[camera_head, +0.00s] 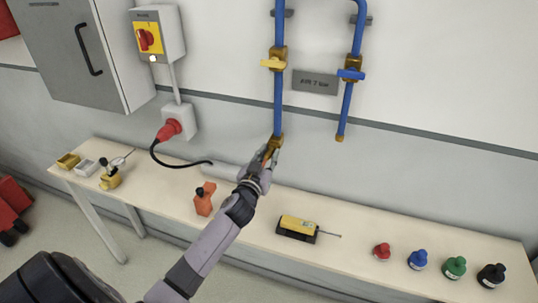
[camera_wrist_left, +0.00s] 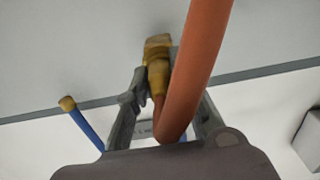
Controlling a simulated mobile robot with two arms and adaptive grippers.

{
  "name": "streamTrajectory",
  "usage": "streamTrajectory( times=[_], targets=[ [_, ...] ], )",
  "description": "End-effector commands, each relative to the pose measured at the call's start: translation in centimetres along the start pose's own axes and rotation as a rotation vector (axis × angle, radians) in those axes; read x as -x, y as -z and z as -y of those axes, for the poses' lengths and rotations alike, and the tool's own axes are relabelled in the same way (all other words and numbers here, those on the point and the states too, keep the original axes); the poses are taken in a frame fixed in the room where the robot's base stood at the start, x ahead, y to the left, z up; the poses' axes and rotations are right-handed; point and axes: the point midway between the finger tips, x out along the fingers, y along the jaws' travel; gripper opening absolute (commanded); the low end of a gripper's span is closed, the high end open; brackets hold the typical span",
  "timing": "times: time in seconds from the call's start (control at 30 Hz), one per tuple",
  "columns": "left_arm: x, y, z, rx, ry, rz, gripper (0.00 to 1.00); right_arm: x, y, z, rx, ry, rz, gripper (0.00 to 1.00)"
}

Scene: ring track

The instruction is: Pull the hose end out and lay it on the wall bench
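My left gripper (camera_head: 270,151) is raised at the wall, at the lower end of the left blue pipe (camera_head: 279,100), above the back of the bench. In the left wrist view its two fingers close in on the brass hose end (camera_wrist_left: 157,75), so it looks shut on it. An orange hose (camera_wrist_left: 200,60) bends in a tight loop from this fitting and runs out at the top. In the head view the hose is mostly hidden by the gripper. Whether the fitting is still seated in the pipe outlet I cannot tell. The wall bench (camera_head: 355,250) runs below. My right gripper is not in view.
On the bench stand an orange block-like item (camera_head: 204,198), a yellow device (camera_head: 298,226) and several coloured bottles, one green (camera_head: 454,267). A black cable (camera_head: 175,165) hangs from the red plug. The second blue pipe (camera_head: 346,105) is close on the right. Bare bench lies between these items.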

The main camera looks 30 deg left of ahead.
Motion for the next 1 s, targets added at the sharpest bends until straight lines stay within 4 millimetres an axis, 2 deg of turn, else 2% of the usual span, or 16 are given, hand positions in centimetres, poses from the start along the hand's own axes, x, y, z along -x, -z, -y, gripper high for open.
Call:
streamTrajectory(
  times=[0.27,0.73,1.0],
  targets=[
    [0.0,0.0,0.1,-0.001,0.002,0.000,0.00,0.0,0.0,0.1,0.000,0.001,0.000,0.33],
    [0.1,0.1,0.1,-0.001,0.003,0.000,0.00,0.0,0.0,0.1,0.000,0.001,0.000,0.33],
    [1.1,0.1,0.1,-0.001,0.002,0.000,0.00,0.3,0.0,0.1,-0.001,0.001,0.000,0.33]
  ],
)
